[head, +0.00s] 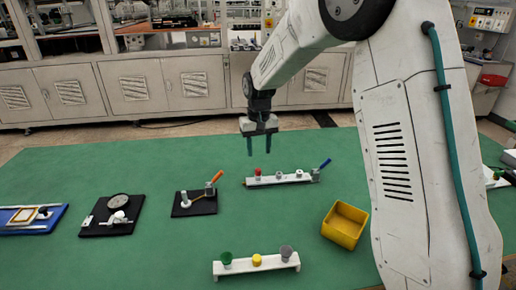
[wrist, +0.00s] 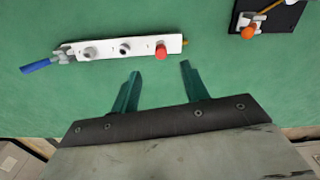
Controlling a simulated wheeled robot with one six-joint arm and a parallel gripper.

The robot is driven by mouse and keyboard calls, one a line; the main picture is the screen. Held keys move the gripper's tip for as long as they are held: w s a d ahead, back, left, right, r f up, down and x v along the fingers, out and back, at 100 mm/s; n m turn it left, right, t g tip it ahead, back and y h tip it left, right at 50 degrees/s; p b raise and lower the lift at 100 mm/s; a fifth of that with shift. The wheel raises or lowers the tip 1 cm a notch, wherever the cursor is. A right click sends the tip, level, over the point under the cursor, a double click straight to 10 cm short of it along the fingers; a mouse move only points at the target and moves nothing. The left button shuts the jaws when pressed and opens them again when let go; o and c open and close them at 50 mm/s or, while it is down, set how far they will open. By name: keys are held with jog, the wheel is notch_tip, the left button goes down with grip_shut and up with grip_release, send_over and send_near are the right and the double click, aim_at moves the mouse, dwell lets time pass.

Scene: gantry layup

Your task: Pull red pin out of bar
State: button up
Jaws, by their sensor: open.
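The red pin (head: 257,172) stands upright at the left end of the white bar (head: 268,181) in the head view. In the wrist view the red pin (wrist: 161,52) is at the right end of the bar (wrist: 140,46), with two grey round pieces beside it. My gripper (head: 262,146) hangs above the table behind the bar, pointing down. In the wrist view my gripper (wrist: 159,83) has its two green fingers apart, with nothing between them. The red pin is beyond the fingertips, roughly in line with the gap, and not touched.
A lever with a blue handle (head: 325,163) is at the bar's right end. A black plate (head: 184,210) with an orange-handled lever lies to the left. A yellow bin (head: 344,225) stands front right. Another white bar (head: 236,266) with green, yellow and grey pieces is in front. Green mat between is clear.

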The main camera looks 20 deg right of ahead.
aim_at(258, 169)
jog(key=shift+w+f, duration=0.2)
jog(key=shift+f, duration=0.25)
notch_tip(258, 169, down, 7)
jog(key=shift+f, duration=0.2)
jog(key=shift+c, duration=0.4)
grip_shut()
